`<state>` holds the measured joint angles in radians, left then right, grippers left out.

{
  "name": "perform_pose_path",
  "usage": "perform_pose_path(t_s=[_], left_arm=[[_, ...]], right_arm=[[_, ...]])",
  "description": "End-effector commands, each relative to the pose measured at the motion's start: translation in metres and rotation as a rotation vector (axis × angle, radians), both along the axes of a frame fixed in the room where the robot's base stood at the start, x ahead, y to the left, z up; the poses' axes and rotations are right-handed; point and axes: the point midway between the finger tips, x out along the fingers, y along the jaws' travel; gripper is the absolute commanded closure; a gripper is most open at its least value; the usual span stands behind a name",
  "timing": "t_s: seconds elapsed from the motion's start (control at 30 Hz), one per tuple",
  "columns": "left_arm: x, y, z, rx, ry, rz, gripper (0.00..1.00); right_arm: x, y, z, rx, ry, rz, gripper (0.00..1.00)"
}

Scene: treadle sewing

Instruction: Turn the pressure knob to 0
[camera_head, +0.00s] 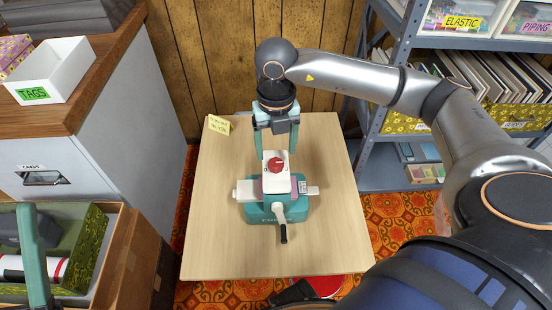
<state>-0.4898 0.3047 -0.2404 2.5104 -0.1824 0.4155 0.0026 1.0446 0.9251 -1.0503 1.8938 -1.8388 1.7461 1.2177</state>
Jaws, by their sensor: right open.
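The red pressure knob (276,164) sits on top of a small white and teal machine (268,214) in the middle of the wooden table. A light mark shows on the knob, but its scale is too small to read. A lever with a black handle (283,233) points toward me at the machine's front. My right gripper (276,150) is open and empty, pointing down just behind and above the knob, with its teal fingers spread to either side. I cannot tell whether they touch anything. A teal finger, apparently of my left gripper (36,258), shows at the lower left.
A note card (218,125) stands at the table's (215,235) back left corner. A grey cabinet (105,130) with a white TAGS box (55,75) stands left. An open box (100,250) is lower left. Metal shelving (385,175) stands right. The table's front is clear.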

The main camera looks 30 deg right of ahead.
Motion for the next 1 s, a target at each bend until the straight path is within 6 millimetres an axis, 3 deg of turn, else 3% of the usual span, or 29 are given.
perform_pose_path(t_s=[0.1, 0.23, 0.63, 1.0], left_arm=[[0.000, -0.001, -0.010, -0.006, 0.008, -0.008, 0.50], [0.001, -0.001, -0.015, -0.009, 0.014, -0.013, 0.50], [0.001, -0.001, -0.016, -0.011, 0.017, -0.016, 0.50], [0.001, -0.001, -0.016, -0.010, 0.016, -0.016, 0.50]], right_arm=[[0.000, 0.000, -0.023, -0.001, 0.001, 0.000, 0.26], [0.000, 0.000, -0.036, 0.000, 0.001, 0.000, 0.26], [0.000, 0.000, -0.041, 0.001, 0.000, 0.001, 0.26], [0.000, 0.000, -0.041, 0.001, 0.000, 0.001, 0.67]])
